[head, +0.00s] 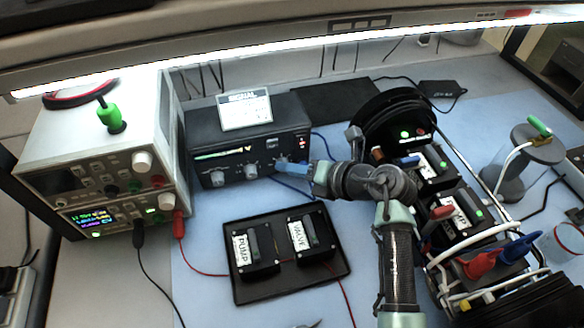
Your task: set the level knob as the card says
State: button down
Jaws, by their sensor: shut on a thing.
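The black signal box (205,138) stands at the back of the bench with a row of pale knobs low on its front and a small lit bar display. A white card (245,109) headed SIGNAL stands on top; its smaller lines are too small to read. The left knob (217,178) and middle knob (251,171) are uncovered. My gripper (285,165) reaches in from the right, its blue fingers shut on the right-hand knob, which they mostly hide. The knob labels and the held knob's pointer cannot be read.
Stacked instruments (93,165) stand left of the box. A black tray (238,288) with PUMP and VALVE modules lies in front. An open cylinder assembly (395,112) with cables and modules stands right, near my arm. Blue mat is clear between box and tray.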

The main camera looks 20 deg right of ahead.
jog(key=c, duration=0.9)
grip_release()
